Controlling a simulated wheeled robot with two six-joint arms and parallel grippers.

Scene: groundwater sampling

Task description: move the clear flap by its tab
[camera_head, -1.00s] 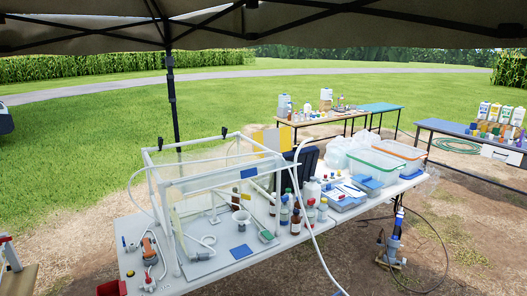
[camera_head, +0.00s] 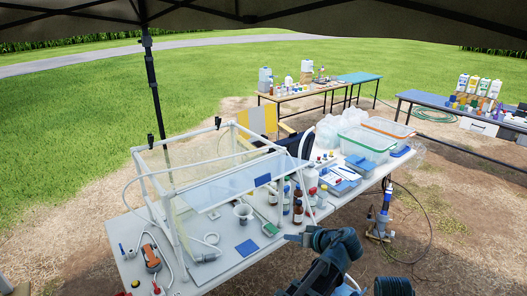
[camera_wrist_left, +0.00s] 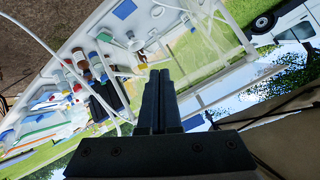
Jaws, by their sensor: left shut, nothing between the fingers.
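The clear flap (camera_head: 222,187) is a translucent panel on the front of a white-framed enclosure (camera_head: 140,165). It tilts outward above the table, with a blue tab (camera_head: 263,180) near its right front edge.
Brown bottles (camera_head: 298,211) stand right of the enclosure, close to the tab. A white funnel cup (camera_head: 243,213) and a blue square (camera_head: 247,247) are on the white table (camera_head: 222,266). Clear bins (camera_head: 366,145) fill its far right end. A pump (camera_head: 381,222) stands on the ground.

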